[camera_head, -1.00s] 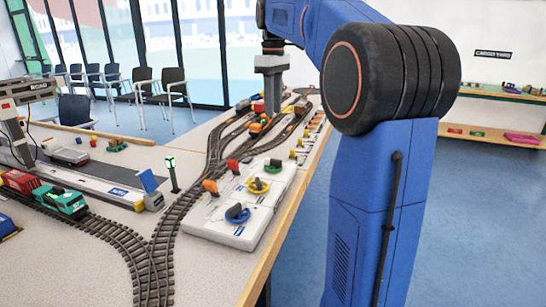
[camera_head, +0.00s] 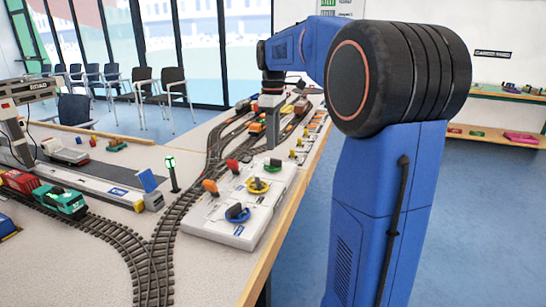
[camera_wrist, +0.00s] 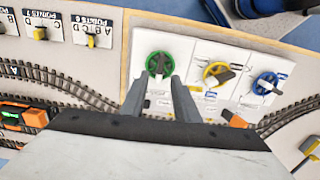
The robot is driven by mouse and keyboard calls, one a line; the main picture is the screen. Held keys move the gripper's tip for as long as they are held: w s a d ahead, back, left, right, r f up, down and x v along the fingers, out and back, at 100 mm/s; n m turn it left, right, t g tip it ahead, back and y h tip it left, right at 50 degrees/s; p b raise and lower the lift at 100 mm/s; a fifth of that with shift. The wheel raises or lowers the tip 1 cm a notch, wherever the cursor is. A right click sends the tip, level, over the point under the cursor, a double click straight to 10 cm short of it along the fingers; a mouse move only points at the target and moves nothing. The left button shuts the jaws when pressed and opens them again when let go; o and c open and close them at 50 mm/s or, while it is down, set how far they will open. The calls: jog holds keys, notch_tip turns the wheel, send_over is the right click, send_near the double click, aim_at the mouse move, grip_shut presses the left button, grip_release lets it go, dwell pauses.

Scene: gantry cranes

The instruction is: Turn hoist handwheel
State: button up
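A white panel (camera_head: 219,231) carries three handwheels: green (camera_head: 274,168), yellow (camera_head: 258,186) and blue (camera_head: 237,213), each with a dark grip. Which one is the hoist wheel I cannot read from the labels. In the wrist view the green handwheel (camera_wrist: 150,64) lies just beyond my fingertips, with the yellow handwheel (camera_wrist: 206,77) and blue handwheel (camera_wrist: 261,89) to its right. My gripper (camera_wrist: 160,79) is open and empty, its two grey fingers apart and lined up with the green wheel. In the head view my gripper (camera_head: 271,132) hangs above the panel's far end.
Orange and red levers (camera_head: 210,187) stand along the panel's left edge. Toy tracks (camera_head: 165,235) run left of it. A green-lit signal post (camera_head: 171,174) stands nearby. Yellow point switches (camera_head: 293,153) line the table edge beyond. A model crane (camera_head: 15,125) is at far left.

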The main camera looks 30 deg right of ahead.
aim_at(273, 159)
notch_tip(273, 159, down, 6)
jog(key=shift+f, duration=0.25)
jog(key=shift+c, duration=0.3)
grip_shut()
